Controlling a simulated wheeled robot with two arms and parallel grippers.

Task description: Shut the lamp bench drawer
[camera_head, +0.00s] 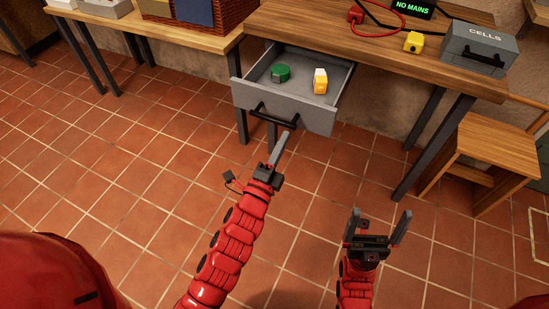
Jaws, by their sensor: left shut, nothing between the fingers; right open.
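The lamp bench (300,22) has a wooden top and dark legs. Its grey drawer (316,117) is pulled out, with a dark bar handle (268,116) on the front. A green round item (281,73) and a yellow and white item (320,81) lie in the drawer. My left gripper (284,140) is shut and empty, with its fingertips close to the drawer front, just below the right part of the handle. I cannot tell whether it touches. My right gripper (381,223) is open and empty, over the floor to the lower right of the drawer.
A grey CELLS box (478,50), a yellow item (413,42), a red cable (403,22) and a NO MAINS display (412,6) are on the bench. A wooden stool (490,150) stands at right. Another table (180,38) with a basket (228,14) stands at left. The tiled floor in front is clear.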

